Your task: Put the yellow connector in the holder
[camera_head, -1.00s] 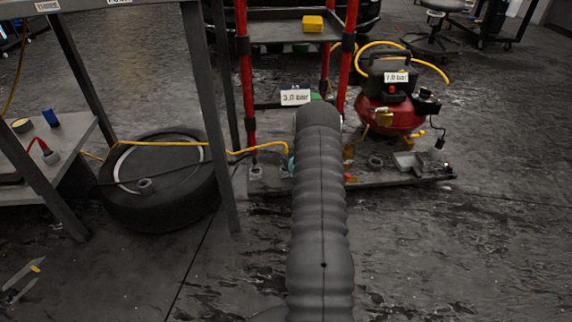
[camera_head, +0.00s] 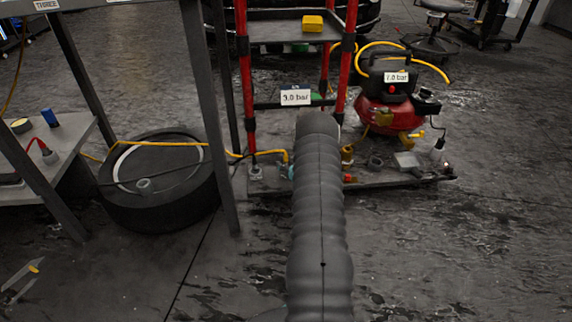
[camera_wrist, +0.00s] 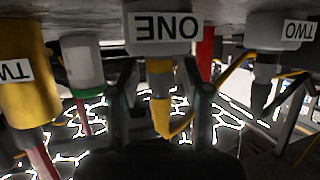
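In the wrist view the picture is upside down. The yellow connector (camera_wrist: 161,82) sits with its end at the grey holder labelled ONE (camera_wrist: 164,48), upright and in line with it; I cannot tell how deep it is seated. A yellow hose bends away from its other end. My gripper (camera_wrist: 160,72) has one finger on each side of the connector, with visible gaps, so it looks open around it. In the head view my arm hides the gripper, the connector and holder ONE.
A grey holder labelled TWO (camera_wrist: 278,32) and a yellow fitting (camera_wrist: 28,90) stand beside holder ONE. A white-green fitting (camera_wrist: 82,62) is close to one finger. In the head view, a red compressor (camera_head: 385,112), a wheel (camera_head: 160,190) and red posts (camera_head: 245,70) stand around.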

